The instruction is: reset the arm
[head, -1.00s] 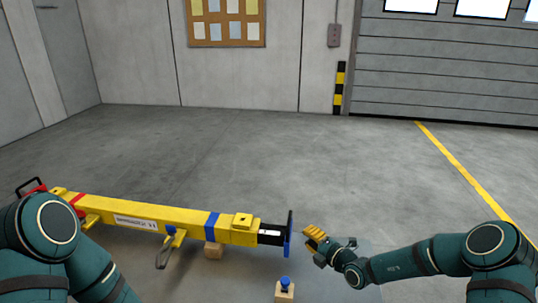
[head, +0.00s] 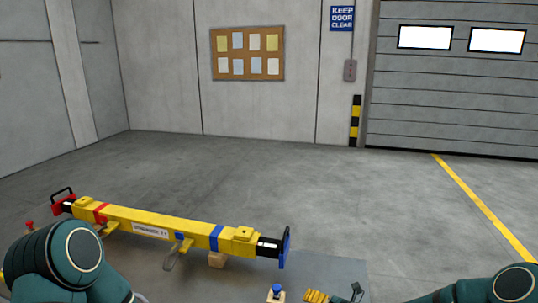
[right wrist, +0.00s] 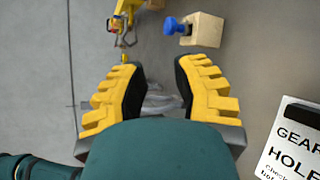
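My right gripper (head: 318,296) shows at the bottom edge of the head view, with only its yellow fingers and part of the wrist in sight. In the right wrist view my right gripper (right wrist: 156,82) has its two yellow fingers spread apart with nothing between them. My right arm (head: 505,288) is cut off by the lower right edge. My left arm (head: 65,260) fills the lower left corner, and its gripper is out of view.
A blue-topped pin (head: 277,289) stands in a small block beside my right gripper. A lettered placard (right wrist: 295,145) lies nearby. The floor beyond is clear.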

